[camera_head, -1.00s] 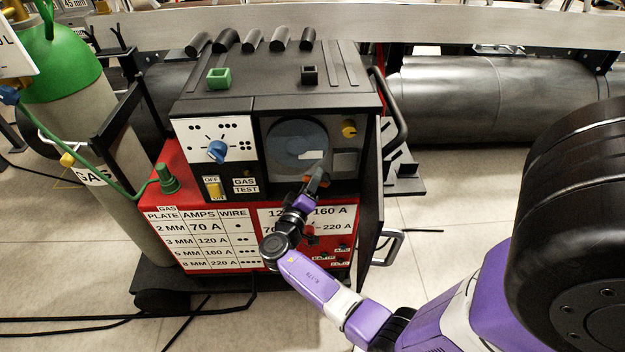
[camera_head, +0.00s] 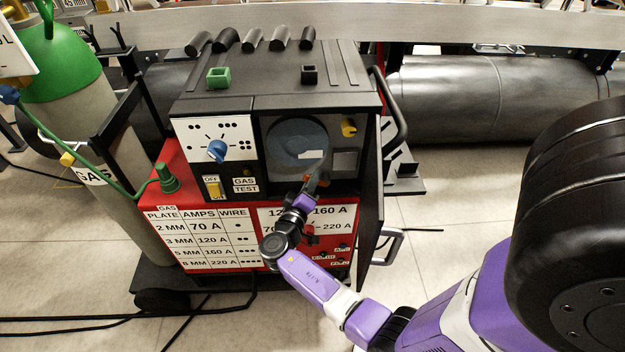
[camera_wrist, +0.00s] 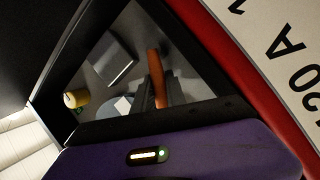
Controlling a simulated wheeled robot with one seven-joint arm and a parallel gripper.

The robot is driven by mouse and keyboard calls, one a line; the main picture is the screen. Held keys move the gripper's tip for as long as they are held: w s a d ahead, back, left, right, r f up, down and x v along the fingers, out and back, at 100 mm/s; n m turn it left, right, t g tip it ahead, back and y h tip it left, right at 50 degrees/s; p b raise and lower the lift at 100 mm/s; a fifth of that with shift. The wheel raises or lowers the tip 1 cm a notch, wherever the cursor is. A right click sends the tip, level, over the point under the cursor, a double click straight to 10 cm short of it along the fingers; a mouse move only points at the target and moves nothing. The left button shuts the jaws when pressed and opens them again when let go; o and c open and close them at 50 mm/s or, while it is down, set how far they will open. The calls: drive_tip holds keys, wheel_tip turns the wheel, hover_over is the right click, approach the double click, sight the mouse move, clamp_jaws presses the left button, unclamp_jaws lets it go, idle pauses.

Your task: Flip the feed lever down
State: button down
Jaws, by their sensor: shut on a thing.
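The feed lever (camera_wrist: 155,72) is an orange bar inside the open front compartment of the welding machine (camera_head: 276,95). In the wrist view it stands between my dark fingers, which are closed on it. In the head view only a little orange (camera_head: 307,178) shows beside my fingers. My gripper (camera_head: 318,177) reaches into the lower part of the compartment, below the round blue-grey wire reel (camera_head: 291,140). In the wrist view my gripper (camera_wrist: 160,92) hides the lever's lower end.
A yellow knob (camera_head: 348,127) and a grey block (camera_head: 345,161) are right of the reel. The open door (camera_head: 371,220) stands close right of my gripper. A blue dial (camera_head: 217,151) and yellow switch (camera_head: 213,188) are left. A green-topped gas cylinder (camera_head: 62,65) stands at far left.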

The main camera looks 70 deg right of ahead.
idle(0.8)
drive_tip(key=f+n+b, duration=0.1)
drive_tip(key=b, duration=0.1)
drive_tip(key=shift+w+a+f+b, duration=0.1)
drive_tip(key=shift+w+b, duration=0.05)
drive_tip(key=shift+b, duration=0.25)
drive_tip(key=shift+w+n+h+b, duration=0.1)
drive_tip(key=shift+n+h+b, duration=0.5)
drive_tip(key=shift+n+b, duration=0.4)
drive_tip(key=c, duration=1.4)
unclamp_jaws()
drive_tip(key=shift+o, duration=0.2)
drive_tip(key=shift+p, duration=0.3)
